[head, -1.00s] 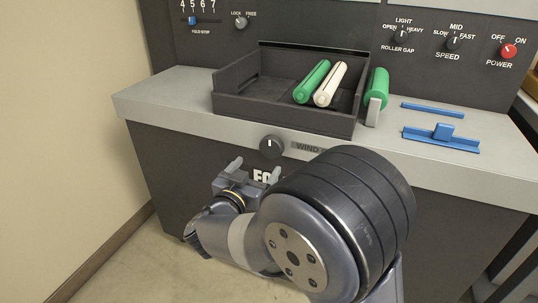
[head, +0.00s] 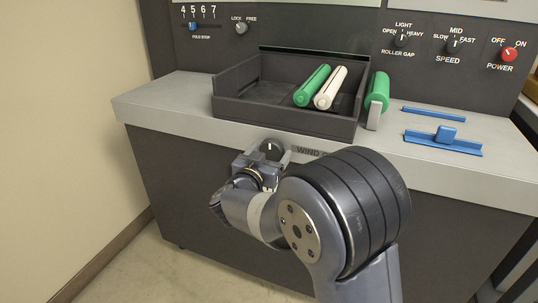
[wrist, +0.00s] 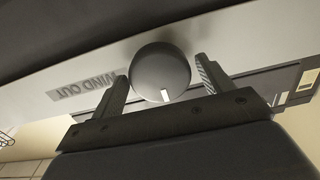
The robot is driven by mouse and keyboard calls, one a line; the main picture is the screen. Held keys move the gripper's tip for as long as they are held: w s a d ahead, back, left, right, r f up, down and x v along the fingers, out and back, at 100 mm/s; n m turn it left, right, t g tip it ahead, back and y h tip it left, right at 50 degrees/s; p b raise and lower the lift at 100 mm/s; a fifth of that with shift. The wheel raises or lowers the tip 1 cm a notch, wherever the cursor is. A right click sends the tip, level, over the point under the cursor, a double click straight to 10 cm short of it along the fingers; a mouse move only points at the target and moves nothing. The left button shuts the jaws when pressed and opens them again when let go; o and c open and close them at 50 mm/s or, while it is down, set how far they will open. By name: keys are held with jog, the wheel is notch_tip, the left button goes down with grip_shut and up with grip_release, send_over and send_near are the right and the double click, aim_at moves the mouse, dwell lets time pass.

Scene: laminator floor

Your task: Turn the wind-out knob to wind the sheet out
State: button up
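The wind-out knob (head: 271,148) is a dark round knob with a white pointer mark, on the grey front edge of the machine, left of its "WIND OUT" label. In the wrist view the knob (wrist: 161,72) sits between the two fingers of my gripper (wrist: 160,88). The fingers are open, one on each side, with a visible gap at least on the right. The white mark is at the knob's lower edge in that view. In the head view my gripper (head: 262,160) is right in front of the knob and partly covers it.
A dark tray (head: 232,105) on the worktop holds a green roll (head: 312,86) and a white roll (head: 330,88). Another green roll (head: 378,92) stands at its right. Blue parts (head: 443,140) lie further right. The red power knob (head: 509,54) is on the back panel.

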jog(key=c, duration=0.7)
jog(key=shift+c, duration=0.2)
